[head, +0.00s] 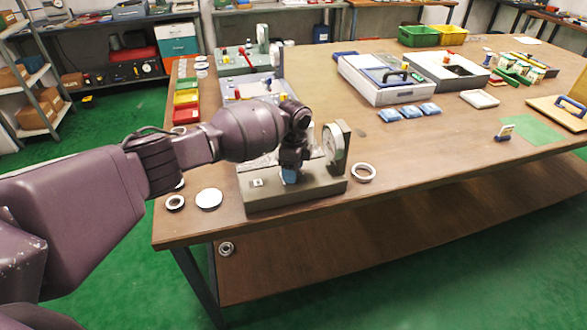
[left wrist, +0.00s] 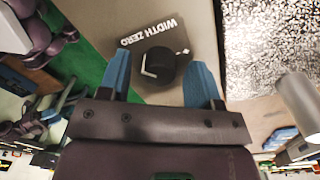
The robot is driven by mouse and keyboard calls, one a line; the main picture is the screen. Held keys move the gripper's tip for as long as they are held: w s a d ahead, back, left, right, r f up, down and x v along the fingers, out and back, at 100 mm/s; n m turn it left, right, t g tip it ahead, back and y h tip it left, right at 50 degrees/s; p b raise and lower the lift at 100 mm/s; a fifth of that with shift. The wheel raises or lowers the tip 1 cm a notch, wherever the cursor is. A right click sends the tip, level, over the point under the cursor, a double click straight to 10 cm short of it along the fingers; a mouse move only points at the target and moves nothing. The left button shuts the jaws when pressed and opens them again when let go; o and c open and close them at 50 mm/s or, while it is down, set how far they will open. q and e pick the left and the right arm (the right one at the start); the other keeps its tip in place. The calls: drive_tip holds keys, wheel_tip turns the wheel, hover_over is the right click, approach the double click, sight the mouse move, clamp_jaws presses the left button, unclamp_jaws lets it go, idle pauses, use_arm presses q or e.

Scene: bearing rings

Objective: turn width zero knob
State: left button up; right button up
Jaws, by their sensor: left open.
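The width zero knob (left wrist: 160,68) is a round black knob with a white pointer line. It sits beside a dark label plate (left wrist: 138,42) reading "WIDTH ZERO" on a grey-beige fixture. In the left wrist view my left gripper (left wrist: 160,60) is open, with one blue finger on each side of the knob. A gap shows on both sides; depth to the knob is hard to judge. In the head view the left gripper (head: 289,175) points down over the fixture (head: 292,195), and its wrist hides the knob. My right gripper is not in view.
A dial gauge (head: 333,142) stands upright on the fixture's right end, close to my wrist. A bearing ring (head: 363,173) lies to its right. Another ring (head: 175,202) and a pale disc (head: 208,198) lie left.

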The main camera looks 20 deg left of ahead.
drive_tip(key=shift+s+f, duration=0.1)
use_arm(q)
drive_tip(key=c, duration=0.9)
drive_tip(key=shift+c, duration=0.2)
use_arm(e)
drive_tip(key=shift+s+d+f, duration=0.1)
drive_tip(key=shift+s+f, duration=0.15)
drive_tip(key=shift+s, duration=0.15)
